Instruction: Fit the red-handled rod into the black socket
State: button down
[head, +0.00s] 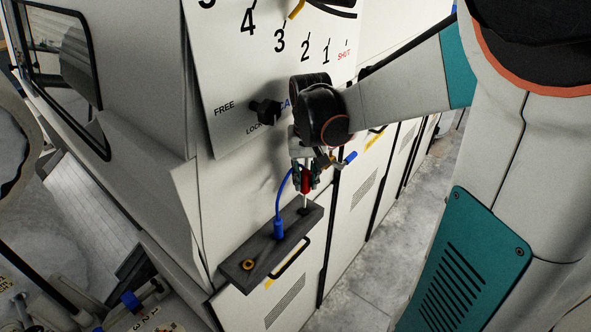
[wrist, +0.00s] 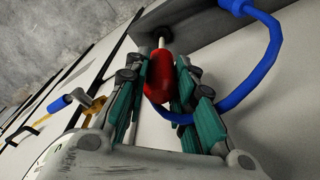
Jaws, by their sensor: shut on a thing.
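My gripper (head: 306,186) is shut on the red handle of the rod (head: 307,183), above the right end of a dark grey block (head: 262,252) on the machine's front. The pale shaft points down to the black socket (head: 304,211) in the block's top. In the wrist view, the red handle (wrist: 160,78) sits between the green-padded fingers (wrist: 160,85), and the pale shaft runs toward the dark block (wrist: 195,28). The shaft's end is at or very near the socket; I cannot tell whether it is inside.
A blue plug (head: 278,229) with a looping blue cable stands in the block, left of the rod. A yellow-ringed socket (head: 248,264) lies at the block's left end. A black knob (head: 265,111) is on the panel above. A blue-handled lever (head: 350,157) protrudes right of my gripper.

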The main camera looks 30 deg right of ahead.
aim_at(305, 190)
jog(key=shift+f+b, duration=2.05)
jog(key=shift+f, duration=0.4)
jog(key=c, duration=1.3)
grip_release()
jog(key=shift+s+a+r, duration=0.1)
jog(key=shift+s+r, duration=0.1)
jog(key=shift+r, duration=1.05)
jog(key=shift+s+a+r, duration=0.1)
jog(key=shift+s+r, duration=0.05)
jog(key=shift+r, duration=1.05)
jog(key=shift+s+a+r, duration=0.1)
jog(key=shift+s+r, duration=0.1)
jog(key=shift+r, duration=1.05)
jog(key=shift+w, duration=0.1)
